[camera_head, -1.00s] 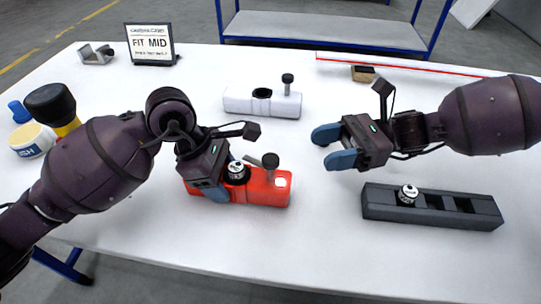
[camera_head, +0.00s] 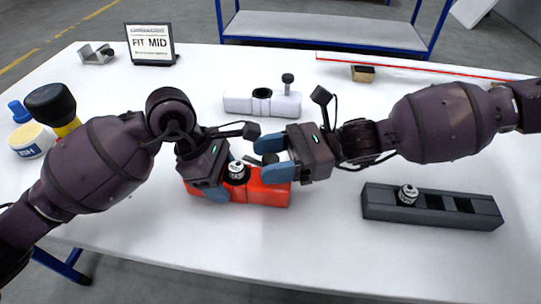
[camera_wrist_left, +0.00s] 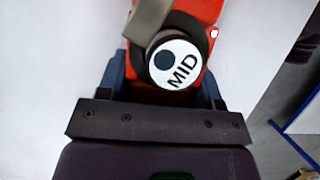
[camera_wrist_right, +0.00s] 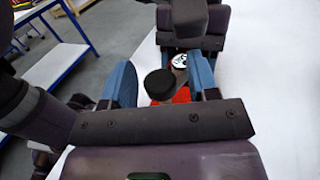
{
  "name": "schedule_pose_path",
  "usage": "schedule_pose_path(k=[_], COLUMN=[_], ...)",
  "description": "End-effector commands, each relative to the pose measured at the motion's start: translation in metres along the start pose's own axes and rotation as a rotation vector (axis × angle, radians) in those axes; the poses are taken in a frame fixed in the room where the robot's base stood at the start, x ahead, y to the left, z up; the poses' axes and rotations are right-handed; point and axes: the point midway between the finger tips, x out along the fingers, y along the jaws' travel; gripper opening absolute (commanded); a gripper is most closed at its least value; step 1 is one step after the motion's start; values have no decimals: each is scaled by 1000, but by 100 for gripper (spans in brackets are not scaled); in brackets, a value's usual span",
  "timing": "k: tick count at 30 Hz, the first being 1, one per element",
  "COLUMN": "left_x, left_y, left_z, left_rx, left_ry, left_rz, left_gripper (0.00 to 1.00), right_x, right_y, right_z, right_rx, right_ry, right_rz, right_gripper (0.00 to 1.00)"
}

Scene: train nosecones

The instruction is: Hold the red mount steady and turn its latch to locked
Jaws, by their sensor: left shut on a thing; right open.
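The red mount (camera_head: 262,194) lies on the white table, front centre in the head view. A nosecone labelled MID (camera_wrist_left: 177,63) sits upright in it, seen from above in the left wrist view. My left gripper (camera_head: 222,178) is shut on the mount's left part, its fingers on either side. The latch's grey arm (camera_wrist_left: 148,20) reaches over the nosecone's edge in the left wrist view. The latch's black knob (camera_wrist_right: 159,84) stands between the fingers of my right gripper (camera_wrist_right: 162,85), which is open.
A white mount (camera_head: 240,101) with its own knob stands behind. A dark block (camera_head: 440,211) holding another nosecone (camera_head: 408,193) is at right. A FIT MID sign (camera_head: 150,43), a metal bracket (camera_head: 96,54) and a tub (camera_head: 30,141) are at left. The table front is clear.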

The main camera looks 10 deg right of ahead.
Motion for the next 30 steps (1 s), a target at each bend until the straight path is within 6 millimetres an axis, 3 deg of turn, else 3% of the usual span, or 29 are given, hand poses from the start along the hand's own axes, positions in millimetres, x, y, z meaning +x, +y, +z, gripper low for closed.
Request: schedule_pose_path(k=[2, 11, 19, 30], left_x=[-1, -1, 0, 0], left_y=[0, 0, 0, 0], left_z=[0, 0, 0, 1], left_rx=[1, 1, 1, 2], left_ry=[-1, -1, -1, -2], left_rz=[1, 1, 1, 0], left_gripper=[31, 31, 31, 31], right_x=[0, 0, 1, 2], right_y=[0, 0, -1, -1], right_z=[0, 0, 1, 1], right_rx=[0, 0, -4, -4], right_ry=[0, 0, -3, -1], right_rz=[0, 0, 54, 303], right_gripper=[54, 8, 7, 7])
